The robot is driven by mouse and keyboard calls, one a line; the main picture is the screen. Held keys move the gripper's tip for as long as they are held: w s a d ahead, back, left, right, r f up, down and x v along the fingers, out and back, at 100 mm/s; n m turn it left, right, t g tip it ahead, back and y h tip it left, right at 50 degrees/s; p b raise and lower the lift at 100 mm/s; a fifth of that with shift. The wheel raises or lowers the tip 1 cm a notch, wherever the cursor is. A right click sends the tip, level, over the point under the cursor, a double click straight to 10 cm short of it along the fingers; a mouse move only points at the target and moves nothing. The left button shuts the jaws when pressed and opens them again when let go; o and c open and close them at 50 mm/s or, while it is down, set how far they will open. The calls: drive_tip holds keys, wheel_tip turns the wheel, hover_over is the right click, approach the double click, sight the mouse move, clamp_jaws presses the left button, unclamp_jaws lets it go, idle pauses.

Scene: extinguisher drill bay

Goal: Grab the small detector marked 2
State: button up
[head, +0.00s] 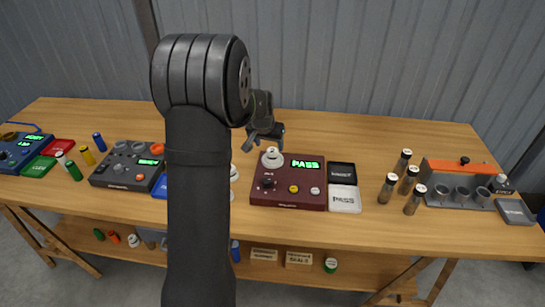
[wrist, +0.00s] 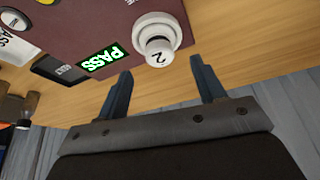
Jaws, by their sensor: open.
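The small detector marked 2 (head: 272,157) is a white round piece seated on the maroon tester box (head: 287,196), at its back left corner beside a green PASS display. In the wrist view the detector (wrist: 157,42) shows its "2" on top, just beyond and between the fingertips. My gripper (head: 265,140) is open and empty, just behind and above the detector in the head view. In the wrist view its two fingers (wrist: 163,75) are spread apart, and no contact with the detector shows.
A black tray (head: 342,171) and a white PASS tray (head: 345,198) stand right of the tester. Several dark cylinders (head: 388,188) and an orange-topped rack (head: 458,183) are further right. My arm hides part of the table left of the tester, where white pieces (head: 233,172) partly show.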

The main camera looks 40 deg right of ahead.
sight(272, 151)
drive_tip(key=shift+x, duration=3.05)
drive_tip(key=shift+d+r, duration=0.1)
drive_tip(key=c, duration=1.2)
drive_tip(key=shift+r, duration=0.1)
